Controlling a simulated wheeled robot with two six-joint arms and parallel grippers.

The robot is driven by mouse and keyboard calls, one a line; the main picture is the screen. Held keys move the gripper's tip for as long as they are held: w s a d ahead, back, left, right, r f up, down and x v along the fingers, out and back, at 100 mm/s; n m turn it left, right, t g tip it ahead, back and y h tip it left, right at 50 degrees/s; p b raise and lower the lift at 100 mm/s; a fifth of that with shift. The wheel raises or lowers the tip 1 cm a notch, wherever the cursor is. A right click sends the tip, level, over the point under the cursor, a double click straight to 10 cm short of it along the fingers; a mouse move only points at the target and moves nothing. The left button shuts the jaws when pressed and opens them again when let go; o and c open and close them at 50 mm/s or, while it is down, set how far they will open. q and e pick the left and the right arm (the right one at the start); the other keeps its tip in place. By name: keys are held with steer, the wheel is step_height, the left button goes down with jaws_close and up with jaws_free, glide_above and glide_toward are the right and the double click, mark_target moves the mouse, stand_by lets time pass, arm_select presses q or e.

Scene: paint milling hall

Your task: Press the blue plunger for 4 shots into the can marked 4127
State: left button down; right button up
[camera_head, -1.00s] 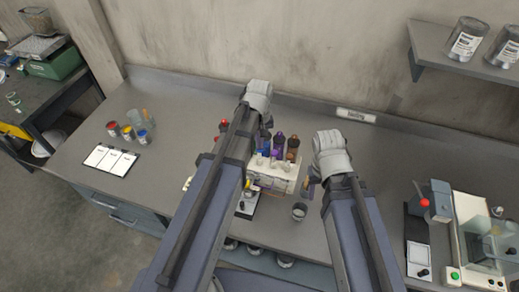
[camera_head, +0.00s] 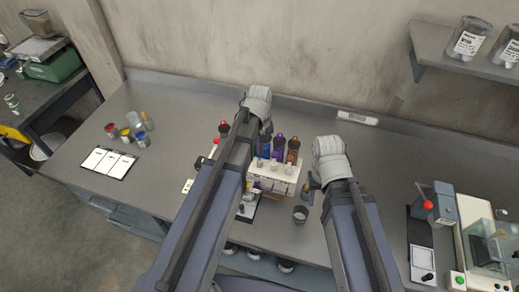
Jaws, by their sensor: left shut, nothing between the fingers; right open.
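A white dispenser (camera_head: 282,178) stands mid-bench, with a row of coloured canisters on top, including purple (camera_head: 279,146) and brown (camera_head: 293,150) ones. A blue part (camera_head: 265,150) shows at the row's left, partly hidden by my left arm; I cannot make out its plunger. My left gripper (camera_head: 264,138) is shut and empty, over the left end of the row; whether it touches anything is unclear. My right gripper (camera_head: 309,192) is open and empty, right of the dispenser. A small dark can (camera_head: 300,214) stands on the bench in front; no number is readable.
Several small paint pots (camera_head: 125,133) and a card board (camera_head: 109,162) lie at the bench's left. A device with a red knob (camera_head: 444,205) and a glass-sided balance (camera_head: 483,240) stand at the right. The bench between pots and dispenser is mostly clear.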

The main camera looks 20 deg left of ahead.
arm_select(q)
steer(key=shift+r+p, duration=1.5)
steer(key=shift+r, duration=0.15)
steer(key=shift+f, duration=0.15)
steer(key=shift+f+b, duration=1.7)
steer(key=shift+b, duration=0.15)
steer(key=shift+r, duration=0.15)
steer(key=shift+r+p, duration=1.65)
steer(key=shift+p, duration=0.15)
